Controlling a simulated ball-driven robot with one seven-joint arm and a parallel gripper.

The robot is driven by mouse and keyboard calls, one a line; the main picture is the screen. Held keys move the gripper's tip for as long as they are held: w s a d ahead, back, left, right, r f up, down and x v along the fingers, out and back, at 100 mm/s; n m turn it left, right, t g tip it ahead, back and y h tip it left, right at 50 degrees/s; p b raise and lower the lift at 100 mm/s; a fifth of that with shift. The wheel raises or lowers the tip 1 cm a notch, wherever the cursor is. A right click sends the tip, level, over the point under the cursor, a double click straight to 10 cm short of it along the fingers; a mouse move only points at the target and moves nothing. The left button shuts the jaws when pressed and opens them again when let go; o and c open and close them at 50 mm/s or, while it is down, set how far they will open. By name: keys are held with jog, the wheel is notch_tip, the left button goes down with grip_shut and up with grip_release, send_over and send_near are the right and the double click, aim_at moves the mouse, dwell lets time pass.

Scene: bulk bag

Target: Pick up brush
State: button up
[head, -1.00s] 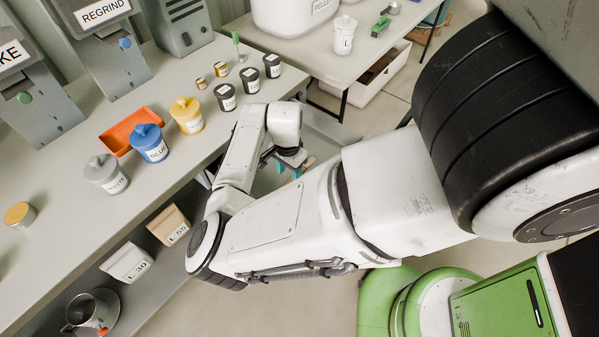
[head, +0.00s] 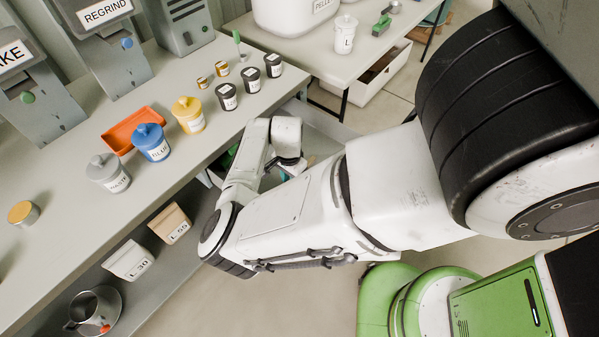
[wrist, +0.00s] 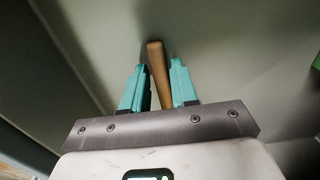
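The brush shows only as a brown wooden handle (wrist: 157,68) in the wrist view. It lies between the two teal fingers of my gripper (wrist: 159,72) and sticks out past their tips, slightly tilted. The head of the brush is hidden behind my gripper's palm. In the head view, my gripper (head: 292,166) is low beside the front edge of the long bench, and my wrist hides most of the fingers and the brush.
The long grey bench (head: 70,240) carries blue (head: 152,146), yellow (head: 187,116) and grey (head: 107,174) pots, an orange tray (head: 122,131) and several dark jars. Labelled bins (head: 130,262) stand on the shelf below. A second table (head: 300,62) stands behind. A grey wall surface lies close around my gripper.

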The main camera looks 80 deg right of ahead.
grip_shut()
jog(key=shift+r, duration=0.5)
notch_tip(320, 180, up, 2)
jog(key=shift+r, duration=0.2)
jog(key=s+a+r, duration=0.2)
jog(key=a+r, duration=0.1)
jog(key=s+a+r+b, duration=0.1)
jog(key=s+a+r, duration=0.2)
jog(key=a, duration=0.1)
jog(key=s+a+r+b, duration=0.1)
jog(key=s+a+r, duration=0.2)
jog(key=a, duration=0.1)
jog(key=shift+a+r, duration=0.25)
jog(key=shift+r, duration=0.05)
